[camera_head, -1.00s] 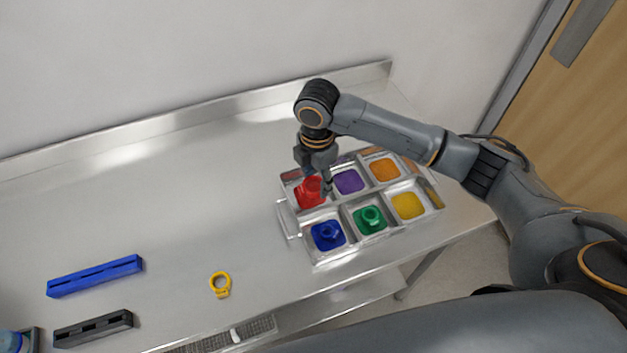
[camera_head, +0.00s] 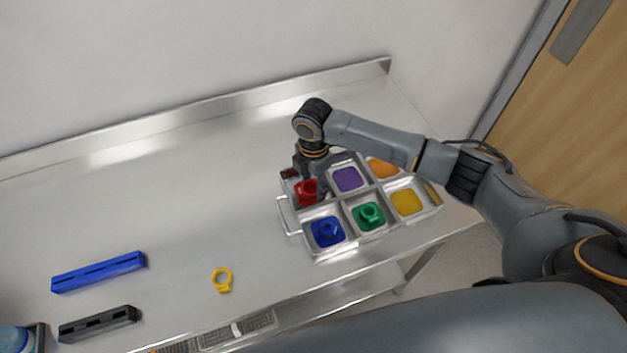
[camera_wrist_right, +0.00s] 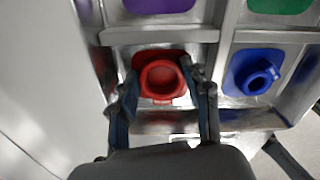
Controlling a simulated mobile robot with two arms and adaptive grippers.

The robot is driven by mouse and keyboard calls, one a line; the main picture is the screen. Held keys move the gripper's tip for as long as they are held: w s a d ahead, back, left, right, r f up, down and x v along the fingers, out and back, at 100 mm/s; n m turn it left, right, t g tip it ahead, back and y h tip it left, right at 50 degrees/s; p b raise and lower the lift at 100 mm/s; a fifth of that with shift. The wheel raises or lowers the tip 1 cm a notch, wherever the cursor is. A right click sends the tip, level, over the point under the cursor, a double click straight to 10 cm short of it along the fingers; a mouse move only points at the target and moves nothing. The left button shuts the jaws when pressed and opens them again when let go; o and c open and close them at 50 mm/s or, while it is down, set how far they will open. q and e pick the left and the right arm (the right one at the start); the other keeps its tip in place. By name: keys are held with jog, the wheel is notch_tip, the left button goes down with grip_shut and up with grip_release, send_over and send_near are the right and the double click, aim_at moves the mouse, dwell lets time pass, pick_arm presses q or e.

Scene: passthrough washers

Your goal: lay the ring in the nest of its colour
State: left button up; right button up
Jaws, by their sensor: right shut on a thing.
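The tray (camera_head: 290,214) has compartments with coloured nests. My right gripper (camera_wrist_right: 162,92) is down at the red compartment, its fingers on either side of a red ring (camera_wrist_right: 162,78) and shut on it. The red nest (camera_wrist_right: 143,60) shows beneath the ring; whether they touch I cannot tell. In the head view the red ring (camera_head: 306,192) shows below the wrist. A blue piece with a round opening (camera_wrist_right: 258,80) is in the blue compartment, and a green one (camera_head: 369,215) in the green. A yellow ring (camera_head: 222,279) lies on the table. My left gripper is out of view.
The purple (camera_head: 347,180), orange (camera_head: 383,168) and yellow (camera_head: 406,202) nests look empty. A blue slotted block (camera_head: 98,272) and a black slotted block (camera_head: 97,324) lie at the left. The table between them and the tray is mostly clear. A raised ledge (camera_head: 200,110) runs along the back.

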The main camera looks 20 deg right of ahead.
aim_at(313, 190)
jog(key=o, duration=1)
jog(key=shift+r, duration=0.65)
notch_tip(313, 190, up, 11)
jog(key=b, duration=0.2)
